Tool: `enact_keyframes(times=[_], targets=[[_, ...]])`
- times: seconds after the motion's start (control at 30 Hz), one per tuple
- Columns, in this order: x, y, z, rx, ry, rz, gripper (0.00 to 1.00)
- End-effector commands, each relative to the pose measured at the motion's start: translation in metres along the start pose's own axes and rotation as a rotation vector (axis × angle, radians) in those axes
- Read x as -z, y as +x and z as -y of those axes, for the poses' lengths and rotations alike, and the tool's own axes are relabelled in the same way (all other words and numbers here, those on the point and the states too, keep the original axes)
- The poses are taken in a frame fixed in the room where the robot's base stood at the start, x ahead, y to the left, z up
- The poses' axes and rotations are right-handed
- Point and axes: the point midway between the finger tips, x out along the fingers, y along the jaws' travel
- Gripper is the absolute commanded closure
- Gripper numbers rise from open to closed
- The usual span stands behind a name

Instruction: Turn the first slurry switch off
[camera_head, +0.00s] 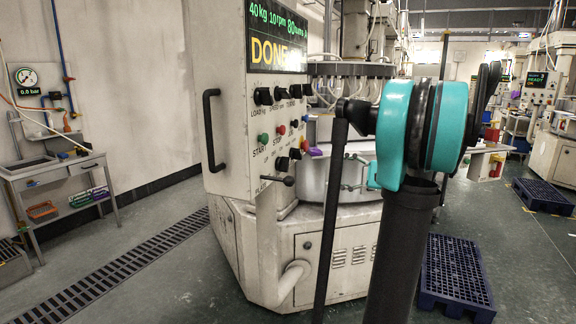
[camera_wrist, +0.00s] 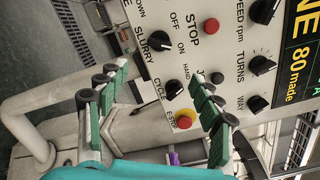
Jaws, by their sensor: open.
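The slurry switch (camera_wrist: 158,41) is a black knob on the pale control panel in the wrist view, beside the SLURRY, OFF and ON lettering. I cannot tell which mark it points to. In the head view, the likely same knob (camera_head: 282,163) is low on the panel. My gripper (camera_wrist: 160,78) is open and empty, its green-padded fingers spread in front of the panel's lower part. The switch shows beyond the gap between the fingertips, and I see no contact.
Near the switch are a black cycle/hand knob (camera_wrist: 174,90), a red emergency button (camera_wrist: 184,119) and a red stop button (camera_wrist: 211,26). A black handle (camera_head: 212,130) sticks out from the panel's left side. A blue pallet (camera_head: 456,272) lies right of the machine.

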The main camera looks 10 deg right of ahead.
Motion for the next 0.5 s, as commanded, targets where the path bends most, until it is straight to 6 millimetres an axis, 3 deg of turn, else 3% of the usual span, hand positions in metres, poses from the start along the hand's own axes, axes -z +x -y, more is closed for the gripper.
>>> enact_keyframes(times=[0.5], targets=[[-0.001, 0.099, -0.002, -0.005, -0.001, 0.003, 0.34]])
